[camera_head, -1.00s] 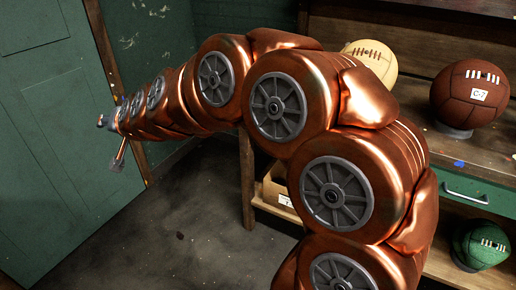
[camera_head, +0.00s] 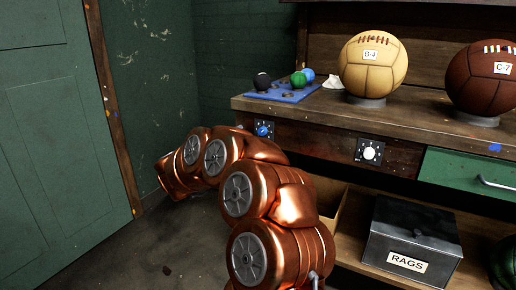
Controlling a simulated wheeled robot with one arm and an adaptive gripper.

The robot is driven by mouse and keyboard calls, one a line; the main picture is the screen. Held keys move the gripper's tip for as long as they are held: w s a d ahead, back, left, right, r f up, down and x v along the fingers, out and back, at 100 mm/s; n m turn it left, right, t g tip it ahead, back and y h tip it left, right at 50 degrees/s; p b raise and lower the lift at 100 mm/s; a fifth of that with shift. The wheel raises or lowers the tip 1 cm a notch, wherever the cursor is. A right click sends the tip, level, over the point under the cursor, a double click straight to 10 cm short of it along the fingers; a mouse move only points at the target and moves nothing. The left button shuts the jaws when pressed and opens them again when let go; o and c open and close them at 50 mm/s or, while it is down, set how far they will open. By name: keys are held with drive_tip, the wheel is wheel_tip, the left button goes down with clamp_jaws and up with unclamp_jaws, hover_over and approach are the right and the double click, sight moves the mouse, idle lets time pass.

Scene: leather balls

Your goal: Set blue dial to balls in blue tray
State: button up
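The blue tray (camera_head: 285,97) lies on the workbench top at its left end. In it I see a black ball (camera_head: 262,81), a green ball (camera_head: 298,80) and a blue ball (camera_head: 308,73); small dark bits near them are too small to make out. The blue dial (camera_head: 263,129) is set in a dark plate on the bench front below the tray. Its numbers and setting are too small to read. My copper arm curves in front of and below the bench, and its far end is turned away. I cannot make out my gripper.
A white dial (camera_head: 370,151) sits further right on the bench front, beside a green drawer (camera_head: 468,177). A tan ball (camera_head: 373,65) and a brown ball (camera_head: 482,80) stand on the bench. A dark box marked RAGS (camera_head: 412,240) is on the lower shelf.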

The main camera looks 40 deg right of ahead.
sight(261, 132)
drive_tip(key=s+b+x, duration=0.1)
drive_tip(key=b+x, duration=0.1)
drive_tip(key=x, duration=0.6)
drive_tip(key=shift+d+f+g+b, duration=0.25)
drive_tip(key=shift+f+g+b, duration=0.05)
drive_tip(key=shift+f+g, duration=0.1)
drive_tip(key=shift+s, duration=0.15)
clamp_jaws()
